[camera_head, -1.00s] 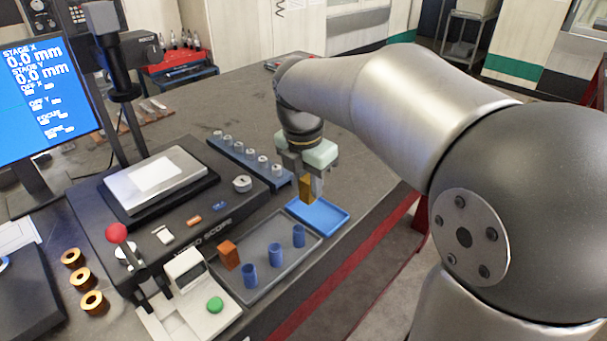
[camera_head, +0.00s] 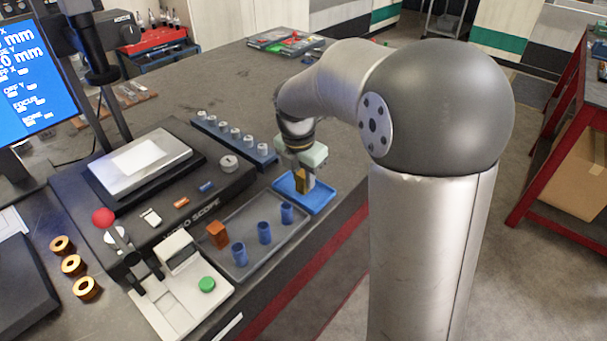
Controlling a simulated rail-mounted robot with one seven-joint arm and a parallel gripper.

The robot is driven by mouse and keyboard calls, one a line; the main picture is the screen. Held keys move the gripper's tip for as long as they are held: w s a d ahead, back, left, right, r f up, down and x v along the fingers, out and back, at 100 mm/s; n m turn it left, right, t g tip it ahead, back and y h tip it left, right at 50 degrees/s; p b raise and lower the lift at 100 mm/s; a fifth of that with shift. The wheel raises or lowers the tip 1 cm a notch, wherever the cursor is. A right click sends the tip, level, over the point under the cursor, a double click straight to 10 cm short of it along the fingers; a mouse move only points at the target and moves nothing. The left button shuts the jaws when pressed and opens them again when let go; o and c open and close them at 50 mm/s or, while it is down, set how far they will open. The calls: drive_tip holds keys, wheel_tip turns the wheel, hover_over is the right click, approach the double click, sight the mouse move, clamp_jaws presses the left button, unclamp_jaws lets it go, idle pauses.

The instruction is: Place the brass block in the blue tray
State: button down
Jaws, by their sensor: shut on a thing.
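My gripper (camera_head: 302,180) points down over the blue tray (camera_head: 318,202), with its pale green body above. It is shut on the brass block (camera_head: 300,181), a small golden piece partly hidden by the fingers. The block is upright within the tray's outline, low over its floor. I cannot tell whether it touches the tray floor. The blue tray is shallow and lies on the bench near its front edge.
A grey tray (camera_head: 246,273) beside the blue tray holds an orange-brown block (camera_head: 217,235) and several blue cylinders (camera_head: 264,232). A blue rack (camera_head: 262,157) with several metal pegs stands behind. The video scope (camera_head: 130,215) is at left.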

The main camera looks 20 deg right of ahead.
sight(299, 180)
drive_tip(key=shift+f, duration=0.2)
drive_tip(key=c, duration=1.2)
unclamp_jaws()
drive_tip(key=shift+o, duration=0.2)
wheel_tip(299, 180, up, 12)
drive_tip(key=a, duration=0.1)
drive_tip(key=s+f+m, duration=0.6)
drive_tip(key=s+m, duration=0.6)
drive_tip(key=s+f+m+y, duration=0.1)
drive_tip(key=s+f+m, duration=0.6)
drive_tip(key=s+m, duration=0.5)
drive_tip(key=shift+m, duration=0.4)
drive_tip(key=shift+d, duration=0.1)
